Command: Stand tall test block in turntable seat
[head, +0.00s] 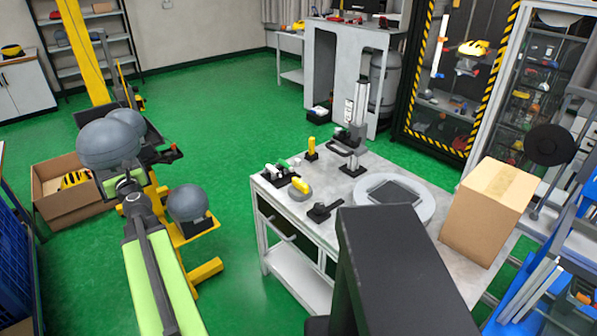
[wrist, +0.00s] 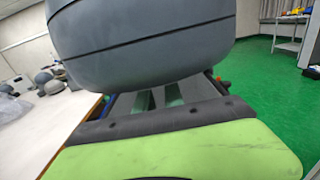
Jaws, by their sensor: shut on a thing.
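The turntable (head: 428,214) is a white round disc on the grey workbench in the head view, with a dark square seat (head: 396,191) at its middle. Nothing stands in the seat. I cannot make out my gripper's jaws in either view. I cannot pick out the tall test block with certainty. A small upright yellow piece (head: 311,147) stands in a dark base at the bench's far left. In the wrist view a large grey rounded body (wrist: 140,45) fills the top, above a lime-green panel (wrist: 180,152) with a black edge.
A cardboard box (head: 487,212) stands right of the turntable. A press-like stand (head: 357,120) is behind it; a dark clamp (head: 322,210) and yellow part (head: 301,186) lie left. A dark beam hides the bench's near side. A grey ball (head: 188,202) sits at left. Green floor is open behind.

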